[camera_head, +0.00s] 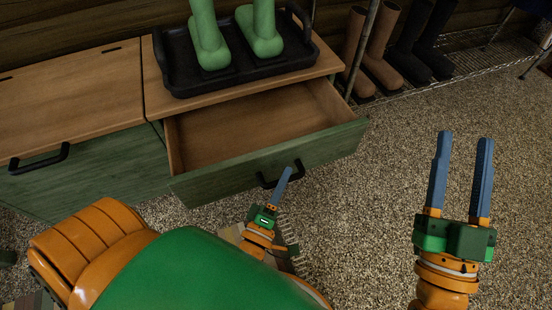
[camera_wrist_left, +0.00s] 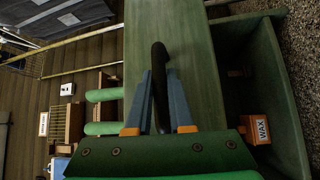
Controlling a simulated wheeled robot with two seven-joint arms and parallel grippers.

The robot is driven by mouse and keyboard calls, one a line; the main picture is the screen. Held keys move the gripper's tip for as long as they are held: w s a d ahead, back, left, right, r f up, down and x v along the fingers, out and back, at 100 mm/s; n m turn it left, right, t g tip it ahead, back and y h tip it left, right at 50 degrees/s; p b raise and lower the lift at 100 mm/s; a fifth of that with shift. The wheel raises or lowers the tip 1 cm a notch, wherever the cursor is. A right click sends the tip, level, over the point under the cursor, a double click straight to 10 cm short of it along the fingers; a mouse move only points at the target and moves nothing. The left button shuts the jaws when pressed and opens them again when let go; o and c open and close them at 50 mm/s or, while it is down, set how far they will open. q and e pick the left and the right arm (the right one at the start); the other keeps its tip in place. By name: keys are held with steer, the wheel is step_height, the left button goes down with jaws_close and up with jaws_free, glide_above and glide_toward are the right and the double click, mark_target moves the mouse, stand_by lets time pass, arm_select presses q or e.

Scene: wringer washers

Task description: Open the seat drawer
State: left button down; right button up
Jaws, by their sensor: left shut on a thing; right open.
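The seat drawer (camera_head: 275,160) with a green front is pulled out from the wooden bench, and its bare wooden inside shows in the head view. My left gripper (camera_head: 286,172) is at the black handle (camera_head: 266,182) on the drawer front. In the left wrist view its two blue fingers (camera_wrist_left: 160,92) are shut on the black handle (camera_wrist_left: 159,60), one on each side. My right gripper (camera_head: 461,140) is open and empty, over the carpet to the right of the drawer.
A black tray (camera_head: 165,72) with green boots (camera_head: 207,40) stands on the bench top above the drawer. A second closed drawer (camera_head: 95,170) with a black handle is at the left. Brown and black boots (camera_head: 381,50) stand on a wire rack behind. The carpet (camera_head: 370,220) around my right gripper is clear.

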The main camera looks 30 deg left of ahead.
arm_select(q)
steer(key=s+d, duration=0.2)
steer(key=shift+s+d, duration=0.15)
steer(key=shift+d, duration=0.25)
steer(key=shift+d+f, duration=0.1)
arm_select(e)
steer(key=shift+w+f, duration=0.3)
steer(key=shift+f, duration=0.05)
arm_select(q)
steer(key=shift+s, duration=0.1)
steer(key=c, duration=1.2)
jaws_free()
steer(key=shift+c, duration=0.2)
steer(key=o, duration=0.4)
steer(key=shift+d, duration=0.1)
steer(key=shift+o, duration=0.2)
arm_select(e)
steer(key=shift+s, duration=0.15)
arm_select(q)
steer(key=shift+s, duration=0.1)
steer(key=s, duration=0.7)
steer(key=shift+d+f, duration=0.2)
steer(key=shift+f, duration=0.2)
arm_select(e)
steer(key=shift+w+d+f+g+h, duration=0.1)
steer(key=shift+w+f+g+h, duration=0.15)
steer(key=shift+f+g, duration=0.15)
steer(key=shift+w+f+g+h, duration=0.2)
steer(key=shift+f+g, duration=0.1)
steer(key=shift+f, duration=0.15)
